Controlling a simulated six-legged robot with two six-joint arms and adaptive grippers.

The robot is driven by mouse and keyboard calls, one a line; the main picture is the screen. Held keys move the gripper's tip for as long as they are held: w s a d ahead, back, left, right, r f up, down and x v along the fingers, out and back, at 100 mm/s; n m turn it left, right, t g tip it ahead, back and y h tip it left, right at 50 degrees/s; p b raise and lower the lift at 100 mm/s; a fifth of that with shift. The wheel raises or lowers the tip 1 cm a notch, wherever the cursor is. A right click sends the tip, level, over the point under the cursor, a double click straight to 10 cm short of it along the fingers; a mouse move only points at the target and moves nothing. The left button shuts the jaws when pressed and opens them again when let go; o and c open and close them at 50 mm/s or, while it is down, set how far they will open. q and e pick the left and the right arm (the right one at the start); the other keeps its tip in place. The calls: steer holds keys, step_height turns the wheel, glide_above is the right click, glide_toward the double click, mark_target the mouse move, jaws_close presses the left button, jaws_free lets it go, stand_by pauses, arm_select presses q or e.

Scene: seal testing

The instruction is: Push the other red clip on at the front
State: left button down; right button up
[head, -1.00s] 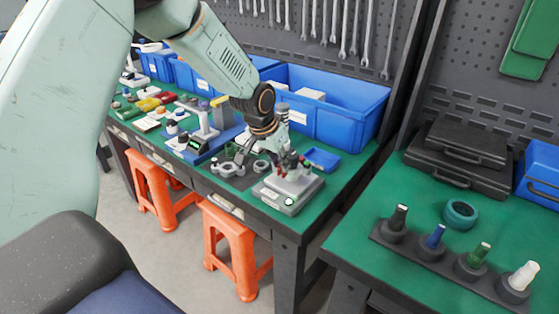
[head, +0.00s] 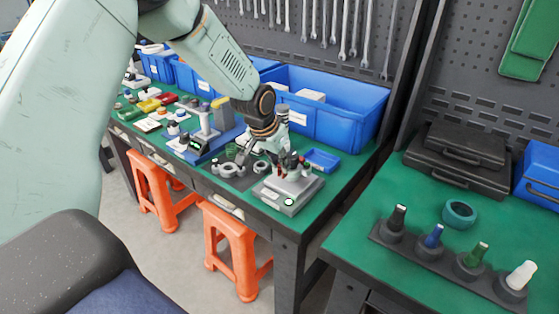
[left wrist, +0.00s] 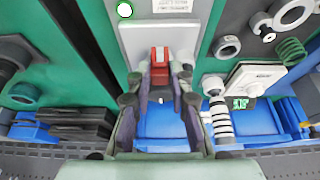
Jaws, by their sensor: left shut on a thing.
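The grey test fixture (head: 314,189) stands at the near right end of the green bench, with a round green-lit indicator on its front. It also shows in the left wrist view (left wrist: 136,38). My left gripper (head: 284,160) reaches down over it. In the left wrist view, my left gripper (left wrist: 161,78) is shut on a red clip (left wrist: 160,54), whose red block shows between the fingertips, over the grey fixture. Whether the clip is seated cannot be told. Small red parts show near the fingers in the head view, too small to make out. My right gripper is not in view.
A small blue tray (head: 322,160) lies behind the fixture, and a large blue bin (head: 345,108) stands against the pegboard. Grey rings (head: 229,170) lie left of the fixture. A second bench at right holds a teal ring (head: 460,214) and a rack of capped holders.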

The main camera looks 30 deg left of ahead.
arm_select(q)
steer(key=shift+w+a+f, duration=0.15)
stand_by(0.4)
steer(key=shift+s+d+p, duration=0.2)
steer(key=shift+p, duration=0.3)
stand_by(0.4)
steer(key=shift+f+b, duration=0.8)
steer(key=shift+f, duration=0.85)
stand_by(1.1)
steer(key=c, duration=1.1)
jaws_free()
steer(key=shift+r, duration=0.1)
steer(key=shift+c, duration=0.2)
steer(key=shift+r, duration=0.1)
